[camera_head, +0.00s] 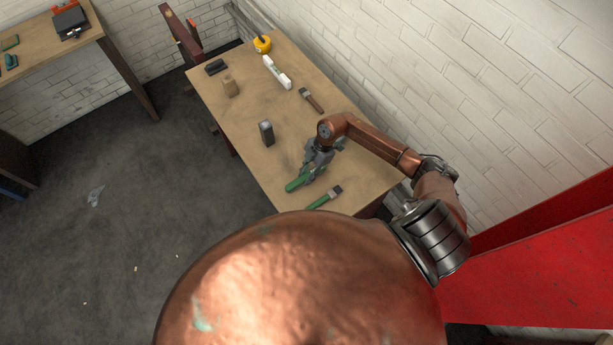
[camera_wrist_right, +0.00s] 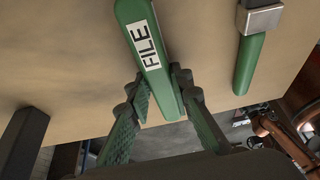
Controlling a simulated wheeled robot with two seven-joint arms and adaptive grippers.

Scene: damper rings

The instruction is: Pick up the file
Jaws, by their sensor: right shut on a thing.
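The file (camera_wrist_right: 152,60) has a green handle with a white label reading FILE, seen in the right wrist view. In the head view its green end (camera_head: 297,184) shows at the near part of the table, below my right gripper (camera_head: 307,174). In the wrist view my right gripper (camera_wrist_right: 163,97) has one finger on each side of the green handle and is shut on it. I cannot tell whether the file touches the table. The rest of the file is hidden or out of frame. My left gripper is not in view.
On the wooden table (camera_head: 245,115), a green-handled brush (camera_head: 323,198) lies right beside the file. A brick wall borders the right.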

